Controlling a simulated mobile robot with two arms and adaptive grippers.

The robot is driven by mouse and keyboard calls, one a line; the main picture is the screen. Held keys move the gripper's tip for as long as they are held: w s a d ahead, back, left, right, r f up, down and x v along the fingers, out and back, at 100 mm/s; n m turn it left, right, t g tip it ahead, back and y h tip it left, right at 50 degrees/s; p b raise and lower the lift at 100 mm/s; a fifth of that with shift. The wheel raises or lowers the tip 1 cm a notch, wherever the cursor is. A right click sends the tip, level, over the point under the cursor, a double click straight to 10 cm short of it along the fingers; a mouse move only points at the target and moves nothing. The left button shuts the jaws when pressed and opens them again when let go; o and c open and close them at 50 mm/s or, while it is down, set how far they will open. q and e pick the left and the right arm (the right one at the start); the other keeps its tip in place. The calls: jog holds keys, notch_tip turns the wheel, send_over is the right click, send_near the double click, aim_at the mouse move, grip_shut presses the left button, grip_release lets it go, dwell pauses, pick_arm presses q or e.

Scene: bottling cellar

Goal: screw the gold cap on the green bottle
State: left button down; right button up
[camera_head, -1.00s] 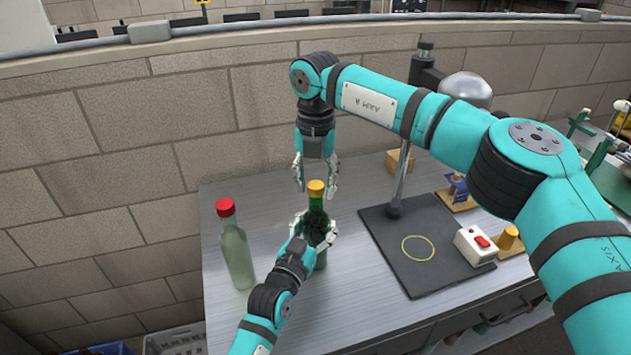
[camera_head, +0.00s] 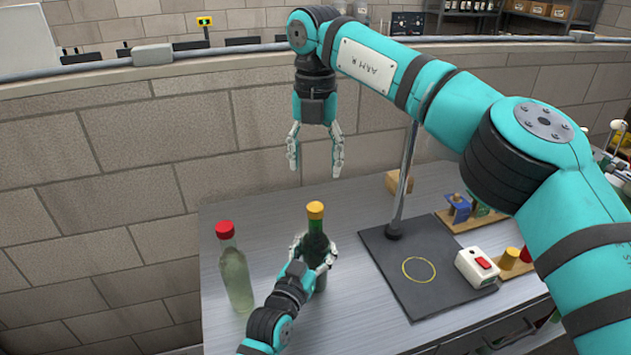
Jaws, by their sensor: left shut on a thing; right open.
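The green bottle (camera_head: 316,240) stands upright on the grey table. The gold cap (camera_head: 315,209) sits on top of its neck; how tightly it is seated I cannot tell. My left gripper (camera_head: 316,258) is shut around the bottle's body from the front left. My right gripper (camera_head: 316,164) points down above the cap, its fingers spread and empty, clear of the cap.
A clear bottle with a red cap (camera_head: 235,268) stands to the left on the table. A dark mat with a yellow ring (camera_head: 418,270), a lamp post (camera_head: 405,180) and a white box with a red button (camera_head: 477,267) are to the right. Table between is free.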

jog(key=shift+r, duration=0.8)
pick_arm(q)
jog(key=shift+c, duration=1.6)
grip_release()
jog(key=v, duration=1.2)
